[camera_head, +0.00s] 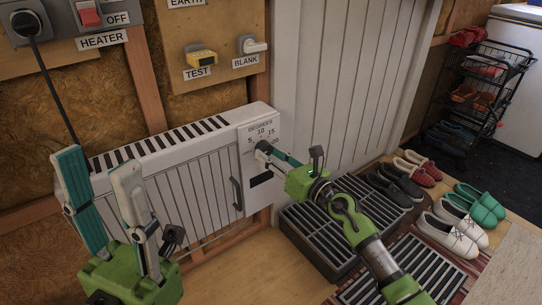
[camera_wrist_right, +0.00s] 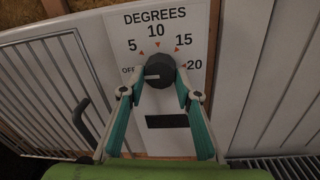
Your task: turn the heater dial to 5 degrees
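The heater (camera_head: 180,185) is a white panel on the wall. Its round dark dial (camera_wrist_right: 160,71) sits on a white plate (camera_wrist_right: 198,22) marked DEGREES, with OFF, 5, 10, 15 and 20 around it. The light line on the dial points left, toward OFF. My right gripper (camera_wrist_right: 161,72) has one finger on each side of the dial; I cannot tell whether they touch it. In the head view the right gripper (camera_head: 266,150) hides most of the dial. My left gripper (camera_head: 98,163) is open and empty in front of the heater's left part.
A dark handle (camera_head: 237,193) and a dark rectangle (camera_head: 261,180) are on the heater. A red heater switch (camera_head: 89,14) shows OFF above. Grated dark steps (camera_head: 325,240) and several shoes (camera_head: 455,232) are on the floor to the right. A shoe rack (camera_head: 480,95) stands behind.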

